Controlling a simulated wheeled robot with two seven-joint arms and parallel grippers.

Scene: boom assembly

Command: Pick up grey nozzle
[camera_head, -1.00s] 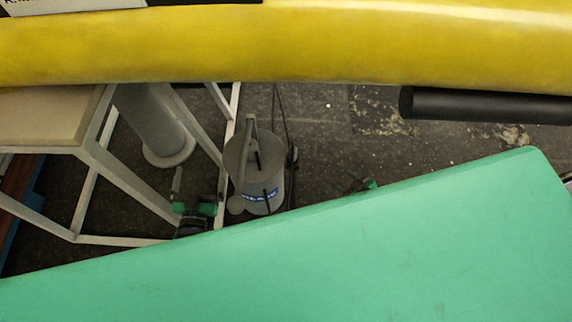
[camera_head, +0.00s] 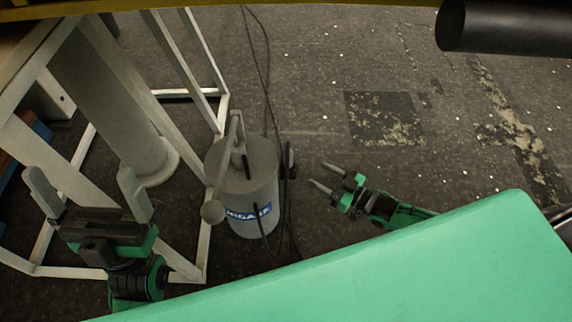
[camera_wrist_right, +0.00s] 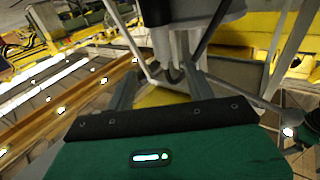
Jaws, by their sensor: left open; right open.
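A grey canister (camera_head: 262,185) with a blue label stands on the floor. A slim grey wand with a round end, likely the grey nozzle (camera_head: 222,178), runs down its left side. My right gripper (camera_head: 320,177) is open and empty to the right of the canister, its fingers pointing towards it and apart from it. In the right wrist view my open right gripper (camera_wrist_right: 160,85) has a grey body, likely the canister, beyond its fingers. My left gripper (camera_head: 86,188) is open and empty, left of the canister, in front of the white frame.
A green surface (camera_head: 400,270) fills the lower right. A white metal frame (camera_head: 205,70) and a grey post (camera_head: 120,110) stand left of the canister. Dark cables (camera_head: 267,100) hang by it. A black cylinder (camera_head: 490,25) is at the top right.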

